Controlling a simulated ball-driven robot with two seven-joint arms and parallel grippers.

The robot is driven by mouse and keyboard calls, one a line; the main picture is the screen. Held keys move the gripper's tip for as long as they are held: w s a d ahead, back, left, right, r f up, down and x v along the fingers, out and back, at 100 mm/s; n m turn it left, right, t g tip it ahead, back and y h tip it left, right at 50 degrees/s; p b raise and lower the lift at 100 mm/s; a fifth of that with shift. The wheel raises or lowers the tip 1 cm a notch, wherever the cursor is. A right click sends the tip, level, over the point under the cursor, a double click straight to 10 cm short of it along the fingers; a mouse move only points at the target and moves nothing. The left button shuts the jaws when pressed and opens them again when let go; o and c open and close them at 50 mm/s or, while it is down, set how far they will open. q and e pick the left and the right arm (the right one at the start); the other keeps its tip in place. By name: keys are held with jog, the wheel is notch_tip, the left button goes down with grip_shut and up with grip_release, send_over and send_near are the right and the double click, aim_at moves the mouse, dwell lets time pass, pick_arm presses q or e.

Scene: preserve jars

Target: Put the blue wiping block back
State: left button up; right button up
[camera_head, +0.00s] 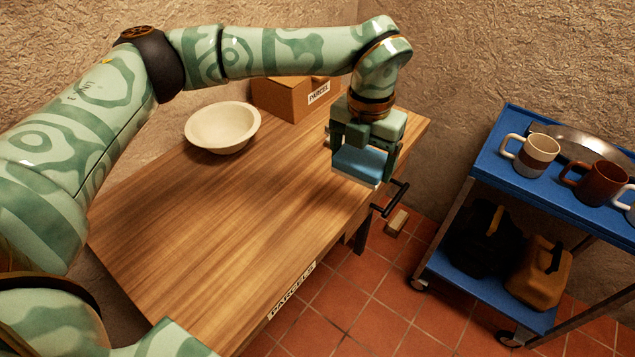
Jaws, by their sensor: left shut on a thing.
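The blue wiping block (360,163) has a blue top and a pale underside. It is in my left gripper (361,158), which is shut on it over the right edge of the wooden table (225,225). I cannot tell from this view how high the block is above the tabletop. My right gripper is not in view.
A cream bowl (222,127) and a cardboard parcel box (283,97) stand at the back of the table. A blue trolley (482,167) with several mugs and a metal pan (585,147) stands right. The table's middle and front are clear.

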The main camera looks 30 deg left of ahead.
pick_arm(q)
jog(key=b, duration=0.3)
send_over(316, 190)
jog(key=d, duration=0.2)
notch_tip(316, 190, down, 6)
jog(key=shift+a+f, duration=0.1)
jog(key=shift+f, duration=0.1)
jog(key=shift+a+f, duration=0.7)
jog(key=shift+f, duration=0.05)
notch_tip(316, 190, down, 3)
jog(key=shift+a+r+b, duration=0.15)
jog(key=shift+r+b, duration=0.05)
jog(key=shift+b, duration=0.25)
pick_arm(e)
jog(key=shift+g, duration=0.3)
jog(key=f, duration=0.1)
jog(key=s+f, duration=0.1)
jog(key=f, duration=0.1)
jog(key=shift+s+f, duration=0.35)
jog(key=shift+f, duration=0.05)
pick_arm(q)
jog(key=shift+f, duration=0.1)
jog(key=shift+f, duration=0.1)
jog(key=o, duration=0.9)
jog(key=shift+f, duration=0.1)
